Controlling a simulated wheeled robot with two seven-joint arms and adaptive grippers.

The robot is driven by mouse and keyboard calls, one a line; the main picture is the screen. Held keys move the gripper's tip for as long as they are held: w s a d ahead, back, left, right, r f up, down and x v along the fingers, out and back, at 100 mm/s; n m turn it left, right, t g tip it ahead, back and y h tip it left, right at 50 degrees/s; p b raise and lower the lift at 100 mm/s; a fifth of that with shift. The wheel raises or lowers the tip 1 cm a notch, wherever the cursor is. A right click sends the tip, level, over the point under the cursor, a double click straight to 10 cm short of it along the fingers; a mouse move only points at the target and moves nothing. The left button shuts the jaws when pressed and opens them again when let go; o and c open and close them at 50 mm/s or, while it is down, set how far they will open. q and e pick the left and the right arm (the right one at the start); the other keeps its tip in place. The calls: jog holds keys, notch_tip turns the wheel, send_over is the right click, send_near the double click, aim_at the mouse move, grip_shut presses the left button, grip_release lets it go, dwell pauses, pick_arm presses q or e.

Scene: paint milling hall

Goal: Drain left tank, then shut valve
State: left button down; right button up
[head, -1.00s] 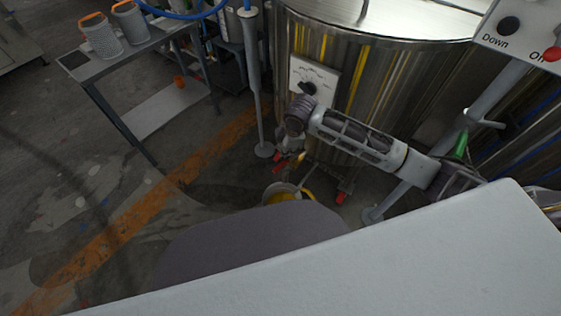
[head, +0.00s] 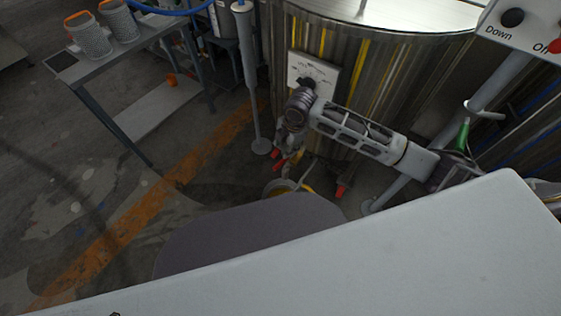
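A large shiny steel tank (head: 400,75) stands at the top centre, with a white dial plate (head: 327,72) on its side. My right gripper (head: 284,150) points down beside the tank's lower front, below my wrist. Its fingers are small and dark, and I cannot tell whether they are open or shut. A red part (head: 279,164), perhaps the valve handle, shows just below the fingers; contact is unclear. A bucket (head: 270,188) with something yellow in it stands on the floor below, partly hidden by my own body. My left gripper is not recognisable in view.
A second tank (head: 535,125) stands at the right edge. A control box (head: 515,25) marked "Down" is at the top right. A grey post (head: 250,85) stands left of the tank. The left floor is largely clear.

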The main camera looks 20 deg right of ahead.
aim_at(280, 163)
pick_arm(q)
jog(key=shift+w+r, duration=0.1)
jog(key=shift+w, duration=0.2)
pick_arm(e)
jog(key=shift+s+n, duration=0.1)
jog(key=shift+n, duration=1.2)
jog(key=shift+f, duration=0.2)
